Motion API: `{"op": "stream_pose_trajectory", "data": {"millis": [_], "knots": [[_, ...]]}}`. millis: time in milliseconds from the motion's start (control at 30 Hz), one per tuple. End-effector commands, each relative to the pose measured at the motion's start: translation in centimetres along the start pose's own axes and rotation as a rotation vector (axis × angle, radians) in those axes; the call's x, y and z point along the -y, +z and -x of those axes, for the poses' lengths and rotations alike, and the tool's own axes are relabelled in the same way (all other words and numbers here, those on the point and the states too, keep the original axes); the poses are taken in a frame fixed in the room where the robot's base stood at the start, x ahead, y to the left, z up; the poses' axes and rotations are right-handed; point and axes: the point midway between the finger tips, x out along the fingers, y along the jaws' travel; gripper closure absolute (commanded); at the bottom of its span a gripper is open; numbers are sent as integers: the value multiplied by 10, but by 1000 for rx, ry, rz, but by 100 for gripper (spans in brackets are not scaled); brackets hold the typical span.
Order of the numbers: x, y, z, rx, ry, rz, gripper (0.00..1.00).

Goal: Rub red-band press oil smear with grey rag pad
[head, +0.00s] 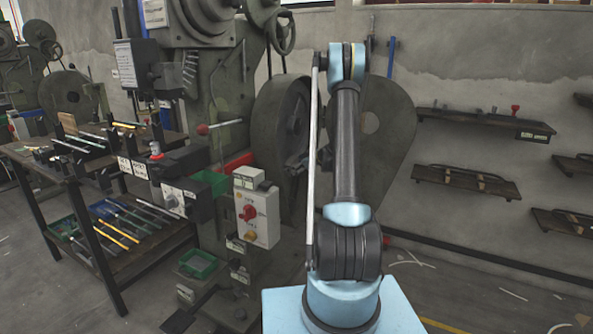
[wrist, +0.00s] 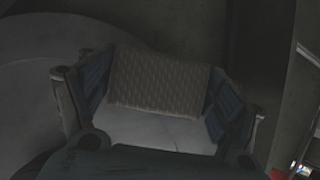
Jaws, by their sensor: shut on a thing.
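In the wrist view my gripper (wrist: 160,97) is shut on the grey rag pad (wrist: 158,82), whose ribbed grey-brown face and paler lower part show between the two dark fingers. A dark, curved surface lies behind the pad; I cannot tell whether they touch. In the head view my arm reaches up and forward in front of the large dark green press (head: 218,90), which shows a red strip (head: 238,163) low on its body. The arm hides part of the press's round guards. I cannot make out an oil smear in either view.
A control box (head: 257,212) with red and yellow knobs stands before the press. A dark workbench (head: 70,165) with tools is at the left. Wall shelves (head: 465,187) hang at the right. Floor at the lower right looks mostly clear.

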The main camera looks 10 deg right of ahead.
Motion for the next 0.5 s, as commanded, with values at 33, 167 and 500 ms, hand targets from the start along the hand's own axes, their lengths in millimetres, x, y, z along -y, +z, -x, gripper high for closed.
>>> {"op": "stream_pose_trajectory", "data": {"millis": [33, 167, 500], "knots": [[-2, -1, -2, -2, 1, 0, 44], [-6, 0, -2, -2, 1, 0, 45], [-28, 6, -4, -3, 1, 0, 45]]}}
